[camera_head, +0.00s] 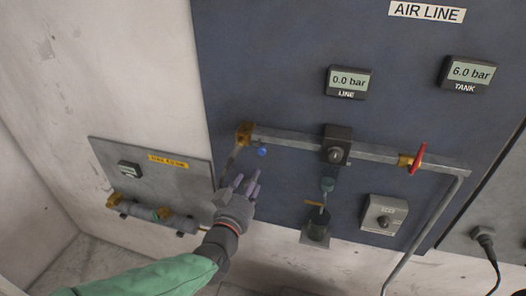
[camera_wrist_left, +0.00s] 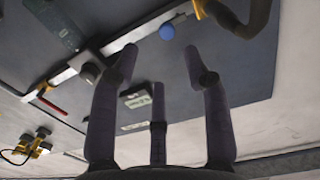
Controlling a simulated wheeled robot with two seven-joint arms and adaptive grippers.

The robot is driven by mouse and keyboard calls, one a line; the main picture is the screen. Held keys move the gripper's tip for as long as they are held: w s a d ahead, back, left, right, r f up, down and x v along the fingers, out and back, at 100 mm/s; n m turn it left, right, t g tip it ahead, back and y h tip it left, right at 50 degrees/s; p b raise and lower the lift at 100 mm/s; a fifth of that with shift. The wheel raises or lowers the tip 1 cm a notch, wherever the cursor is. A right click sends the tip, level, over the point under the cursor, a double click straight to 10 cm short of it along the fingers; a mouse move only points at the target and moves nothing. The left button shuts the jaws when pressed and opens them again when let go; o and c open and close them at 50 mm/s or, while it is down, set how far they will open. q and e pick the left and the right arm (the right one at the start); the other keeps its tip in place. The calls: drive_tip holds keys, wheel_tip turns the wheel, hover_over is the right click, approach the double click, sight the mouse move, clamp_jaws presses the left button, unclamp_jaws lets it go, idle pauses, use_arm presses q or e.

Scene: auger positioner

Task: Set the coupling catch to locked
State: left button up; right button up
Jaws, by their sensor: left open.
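A brass coupling (camera_head: 244,133) sits at the left end of the grey pipe on the dark panel. A small blue knob (camera_head: 262,151) is just below and right of it; I take it to be part of the catch, but cannot tell its setting. The blue knob also shows in the left wrist view (camera_wrist_left: 167,32), beyond and between the fingers. My left gripper (camera_head: 245,179) is open and empty, below the knob and apart from it. Its fingers also show in the left wrist view (camera_wrist_left: 160,58). My right gripper is not in view.
The pipe (camera_head: 290,141) runs right to a red-handled valve (camera_head: 418,158), past a dark block (camera_head: 336,146). The line gauge (camera_head: 348,82) reads 0.0 bar and the tank gauge (camera_head: 468,74) 6.0 bar. A grey board (camera_head: 138,160) with fittings is at left.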

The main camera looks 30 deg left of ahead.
sight(261, 151)
use_arm(q)
drive_tip(key=x, duration=0.3)
drive_tip(key=r+x, duration=0.1)
drive_tip(key=x, duration=0.6)
drive_tip(key=shift+w+a+r, duration=0.2)
drive_tip(key=shift+r, duration=0.05)
clamp_jaws()
drive_tip(key=shift+a+r, duration=0.1)
